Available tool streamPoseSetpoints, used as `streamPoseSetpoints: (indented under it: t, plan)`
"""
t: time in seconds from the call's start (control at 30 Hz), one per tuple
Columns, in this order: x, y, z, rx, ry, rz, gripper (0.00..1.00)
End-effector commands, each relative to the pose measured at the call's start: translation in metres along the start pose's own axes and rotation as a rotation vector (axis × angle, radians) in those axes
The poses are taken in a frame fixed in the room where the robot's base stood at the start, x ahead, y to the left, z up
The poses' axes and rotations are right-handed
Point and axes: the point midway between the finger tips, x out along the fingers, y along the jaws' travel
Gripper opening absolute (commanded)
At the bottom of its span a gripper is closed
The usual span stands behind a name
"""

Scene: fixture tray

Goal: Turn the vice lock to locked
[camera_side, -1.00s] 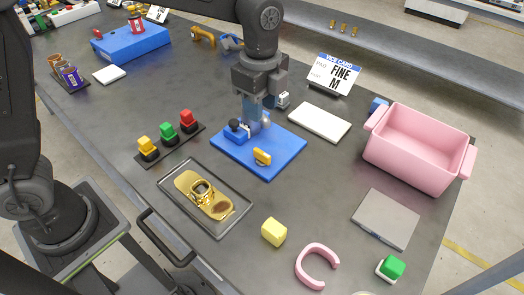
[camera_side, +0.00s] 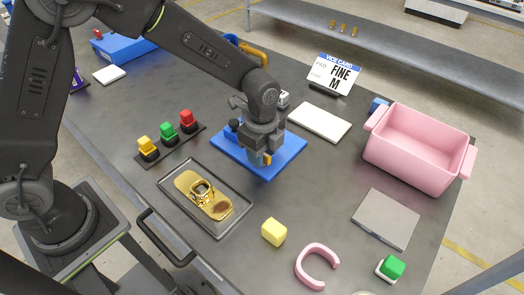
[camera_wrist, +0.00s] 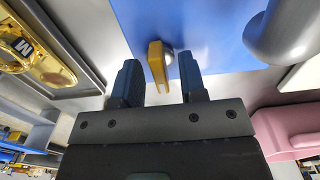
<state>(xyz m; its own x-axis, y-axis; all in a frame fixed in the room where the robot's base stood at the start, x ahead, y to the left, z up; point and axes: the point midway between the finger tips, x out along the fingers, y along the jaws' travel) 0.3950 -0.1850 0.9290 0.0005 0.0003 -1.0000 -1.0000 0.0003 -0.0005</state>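The vice's blue base plate (camera_side: 288,152) lies flat on the dark table, and it fills the top of the wrist view (camera_wrist: 215,32). The yellow lock lever (camera_wrist: 156,62) stands on the plate beside a round grey pivot. In the side view only part of the lever (camera_side: 267,159) shows beside my fingers. My gripper (camera_wrist: 161,75) is open, pointing down low over the plate. Its two fingers lie on either side of the lever, with a visible gap on both sides. My wrist hides most of the vice body in the side view.
A tray (camera_side: 240,213) with a gold part lies at front left of the plate. Red, green and yellow buttons (camera_side: 166,139) stand to the left. A white block (camera_side: 319,122), the vice card (camera_side: 334,75) and a pink bin (camera_side: 418,150) are to the right. A yellow cube (camera_side: 274,232) lies in front.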

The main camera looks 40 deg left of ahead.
Motion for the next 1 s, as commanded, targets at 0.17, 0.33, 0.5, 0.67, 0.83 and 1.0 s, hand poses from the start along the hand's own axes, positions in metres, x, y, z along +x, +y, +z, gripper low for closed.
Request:
streamPoseSetpoints:
  t: [0.17,0.33,0.5,0.67,0.83,1.0]
  plan:
    - [0.0015,0.0001,0.0,0.0,0.0,0.0,0.38]
    - [0.0013,0.0002,0.0001,0.0,0.0,0.0,0.32]
    - [0.0012,0.0002,0.0001,0.0,0.0,0.0,0.15]
    - [0.0011,0.0002,0.0,0.0,0.0,0.001,0.0]
    - [0.001,0.0003,0.0,0.0,0.0,0.001,0.0]
    - [0.001,0.0003,0.0,-0.016,0.0,0.001,0.0]
